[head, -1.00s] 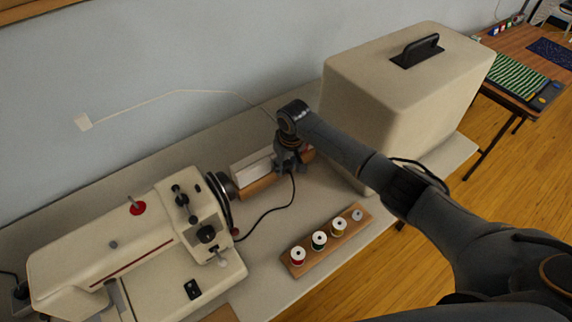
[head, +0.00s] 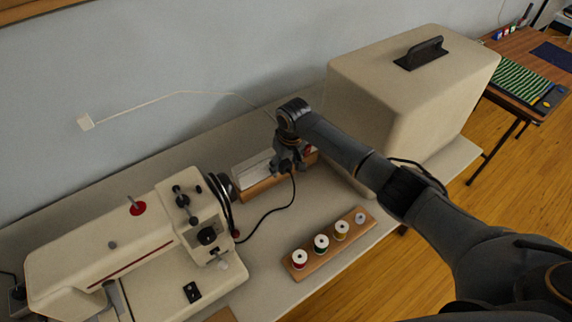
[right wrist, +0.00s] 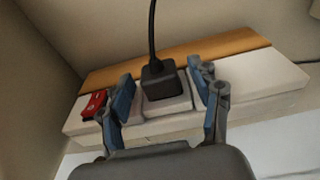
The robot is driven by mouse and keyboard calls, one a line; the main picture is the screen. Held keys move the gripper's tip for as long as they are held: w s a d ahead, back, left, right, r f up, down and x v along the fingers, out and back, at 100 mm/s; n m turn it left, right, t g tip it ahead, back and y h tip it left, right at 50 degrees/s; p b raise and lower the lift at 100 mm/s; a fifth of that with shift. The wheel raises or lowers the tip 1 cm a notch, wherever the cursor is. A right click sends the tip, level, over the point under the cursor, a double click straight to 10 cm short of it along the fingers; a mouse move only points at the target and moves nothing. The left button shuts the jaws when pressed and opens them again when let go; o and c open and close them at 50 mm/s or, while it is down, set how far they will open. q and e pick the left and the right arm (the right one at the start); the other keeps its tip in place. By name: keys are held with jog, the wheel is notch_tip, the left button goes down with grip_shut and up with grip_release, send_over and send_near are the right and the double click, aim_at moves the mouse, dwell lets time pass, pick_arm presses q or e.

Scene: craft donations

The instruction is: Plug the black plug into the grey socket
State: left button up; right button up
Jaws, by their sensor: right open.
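The black plug (right wrist: 159,80) sits upright on the grey socket (right wrist: 167,105) of a white strip, with its cord running up out of the right wrist view. It looks seated there; its pins are not visible. My right gripper (right wrist: 166,102) is open, with one blue-padded finger on each side of the plug and a gap between each finger and the plug. In the head view my right gripper (head: 287,163) is over the strip and mostly hides the socket. My left gripper is not in view.
The white strip (right wrist: 265,92) has a red switch (right wrist: 95,103) and a wooden board (right wrist: 225,45) along it. The sewing machine (head: 140,250) stands left, a beige case (head: 400,100) right. A spool rack (head: 330,244) lies in front.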

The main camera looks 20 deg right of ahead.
jog(key=shift+r, duration=0.2)
notch_tip(320, 180, up, 12)
jog(key=s, duration=0.1)
jog(key=shift+s+d+f, duration=0.25)
jog(key=shift+s+d, duration=0.05)
jog(key=shift+s, duration=0.05)
dwell(0.3)
